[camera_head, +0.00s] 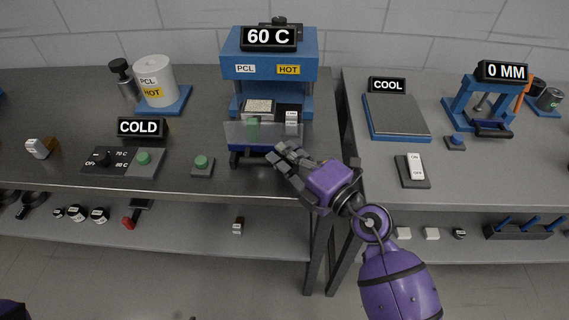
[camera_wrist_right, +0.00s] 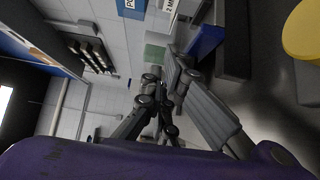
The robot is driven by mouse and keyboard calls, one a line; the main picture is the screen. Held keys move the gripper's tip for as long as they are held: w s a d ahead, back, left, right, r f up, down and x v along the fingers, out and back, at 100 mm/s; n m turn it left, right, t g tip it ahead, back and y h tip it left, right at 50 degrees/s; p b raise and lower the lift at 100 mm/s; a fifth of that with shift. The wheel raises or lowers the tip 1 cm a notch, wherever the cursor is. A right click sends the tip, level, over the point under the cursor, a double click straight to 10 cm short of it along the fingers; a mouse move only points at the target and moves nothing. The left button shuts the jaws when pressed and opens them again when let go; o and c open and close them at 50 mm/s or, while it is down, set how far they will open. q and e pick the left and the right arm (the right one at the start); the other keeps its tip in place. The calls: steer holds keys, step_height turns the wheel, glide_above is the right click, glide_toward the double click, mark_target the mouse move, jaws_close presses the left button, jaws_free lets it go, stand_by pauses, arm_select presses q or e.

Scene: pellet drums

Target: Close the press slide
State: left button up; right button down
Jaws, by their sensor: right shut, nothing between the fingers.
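The blue press (camera_head: 296,66) stands at the back of the left bench, with a 60 C display and PCL and HOT labels. Its slide sticks out at the front, with a clear panel and a dark blue front bar (camera_head: 250,148). A tray of pale pellets (camera_head: 258,104) sits behind the panel. My right gripper (camera_head: 283,158) is shut and empty at the right end of the slide front; I cannot tell whether it touches. It also shows in the right wrist view (camera_wrist_right: 165,95), close to the slide. My left gripper is out of view.
A green button (camera_head: 202,162) and a dial panel (camera_head: 104,160) stand left of the slide. A gap separates the right bench, which holds a flat COOL plate (camera_head: 396,115) and a white switch (camera_head: 415,166).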

mark_target(294, 136)
steer(key=w, duration=0.7)
steer(key=shift+r+p, duration=0.25)
steer(key=shift+p, duration=0.1)
steer(key=w, duration=0.8)
steer(key=shift+w+f+b, duration=0.15)
steer(key=shift+f+b, duration=0.15)
steer(key=shift+w, duration=0.35)
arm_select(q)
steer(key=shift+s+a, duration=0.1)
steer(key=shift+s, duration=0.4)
arm_select(e)
steer(key=shift+r, duration=0.2)
steer(key=shift+r, duration=0.1)
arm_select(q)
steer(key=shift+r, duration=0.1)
arm_select(e)
steer(key=shift+d, duration=0.1)
